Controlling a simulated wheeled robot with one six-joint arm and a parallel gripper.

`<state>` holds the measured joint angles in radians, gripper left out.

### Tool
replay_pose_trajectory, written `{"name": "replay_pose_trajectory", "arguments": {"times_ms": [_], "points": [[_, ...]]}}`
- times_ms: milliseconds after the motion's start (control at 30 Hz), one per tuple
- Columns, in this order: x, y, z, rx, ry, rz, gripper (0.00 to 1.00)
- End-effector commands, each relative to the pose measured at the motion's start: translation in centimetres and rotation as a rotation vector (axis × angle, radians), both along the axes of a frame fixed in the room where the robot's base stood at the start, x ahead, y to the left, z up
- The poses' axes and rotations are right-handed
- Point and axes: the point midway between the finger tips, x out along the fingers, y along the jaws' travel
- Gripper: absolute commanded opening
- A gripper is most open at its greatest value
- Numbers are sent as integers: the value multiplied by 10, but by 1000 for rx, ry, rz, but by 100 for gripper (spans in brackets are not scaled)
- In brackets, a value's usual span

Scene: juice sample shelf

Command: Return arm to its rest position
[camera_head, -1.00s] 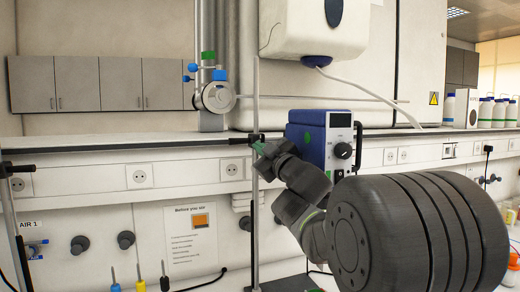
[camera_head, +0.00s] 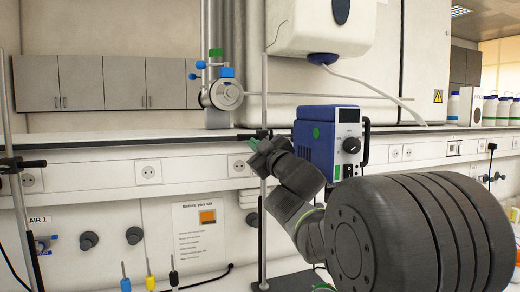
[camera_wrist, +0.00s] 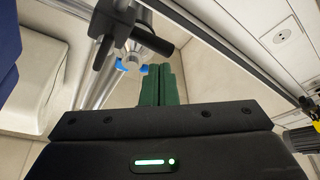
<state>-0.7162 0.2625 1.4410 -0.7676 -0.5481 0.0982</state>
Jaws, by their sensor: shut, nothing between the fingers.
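My gripper (camera_head: 248,143) shows in the head view at the end of my raised arm, just left of the blue instrument box and close by a thin metal stand rod. In the wrist view its green fingers (camera_wrist: 160,85) are together with nothing between them. A black clamp (camera_wrist: 128,25) on a rod shows just beyond the fingertips in the wrist view. I cannot tell whether the gripper touches it.
The blue instrument box (camera_head: 326,140) stands right of the gripper. The thin stand rod (camera_head: 263,210) rises beside my arm. A shelf edge (camera_head: 110,146) runs across behind. A white dispenser (camera_head: 320,30) hangs above. White bottles (camera_head: 490,110) stand at the far right.

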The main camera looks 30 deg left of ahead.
Motion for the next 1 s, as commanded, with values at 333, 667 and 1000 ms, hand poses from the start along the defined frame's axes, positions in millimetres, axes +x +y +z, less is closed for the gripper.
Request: {"name": "replay_pose_trajectory", "arguments": {"times_ms": [333,667,1000], "points": [[-25,-74,0,2,-2,-3,0],[-33,-94,0,0,-1,0,0],[-32,-90,1,1,-2,1,0]]}}
